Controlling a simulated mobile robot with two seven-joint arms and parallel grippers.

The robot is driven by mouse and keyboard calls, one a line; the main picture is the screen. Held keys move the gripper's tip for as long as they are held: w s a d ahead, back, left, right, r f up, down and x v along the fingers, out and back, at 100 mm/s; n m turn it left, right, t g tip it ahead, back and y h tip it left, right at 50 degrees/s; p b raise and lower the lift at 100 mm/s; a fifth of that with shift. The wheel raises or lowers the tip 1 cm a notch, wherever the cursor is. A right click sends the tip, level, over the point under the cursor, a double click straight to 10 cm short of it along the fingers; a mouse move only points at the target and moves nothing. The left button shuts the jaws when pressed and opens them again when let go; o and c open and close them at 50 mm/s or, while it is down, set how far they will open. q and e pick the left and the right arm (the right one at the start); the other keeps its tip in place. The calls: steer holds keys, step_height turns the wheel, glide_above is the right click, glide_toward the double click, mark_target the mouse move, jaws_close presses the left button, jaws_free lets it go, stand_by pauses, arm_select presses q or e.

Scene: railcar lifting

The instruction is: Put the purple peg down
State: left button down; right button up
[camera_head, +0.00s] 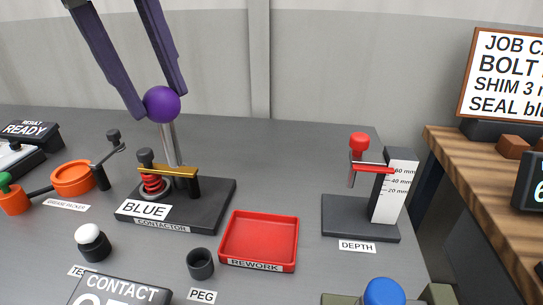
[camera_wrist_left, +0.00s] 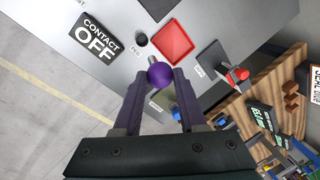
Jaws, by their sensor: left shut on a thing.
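The purple peg (camera_head: 162,104) has a round purple head and a grey metal shaft that points down. My left gripper (camera_head: 160,101) is shut on the head, with one finger on each side. In the head view the shaft's lower end overlaps the back of the contactor block (camera_head: 215,206); I cannot tell whether it touches. The peg head also shows between the fingers in the left wrist view (camera_wrist_left: 160,75). A dark round holder (camera_head: 200,264) stands behind the PEG label, in front of the contactor; its opening looks empty. My right gripper is not in view.
A red REWORK tray (camera_head: 231,257) lies right of the holder and looks empty. A depth gauge (camera_head: 361,219) with a red knob stands further right. The grey table behind the tray is clear.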

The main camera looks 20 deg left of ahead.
arm_select(q)
steer(key=s+b+x, duration=0.1)
steer(key=x, duration=0.5)
steer(key=s+a+x, duration=0.1)
steer(key=x, duration=0.5)
steer(key=s+b+x, duration=0.1)
steer(key=x, duration=0.5)
steer(key=shift+s+a+f+b, duration=0.2)
steer(key=shift+a+f+b, duration=0.15)
steer(key=shift+f, duration=0.35)
steer(key=shift+f, duration=0.15)
steer(key=shift+c, duration=2.3)
jaws_free()
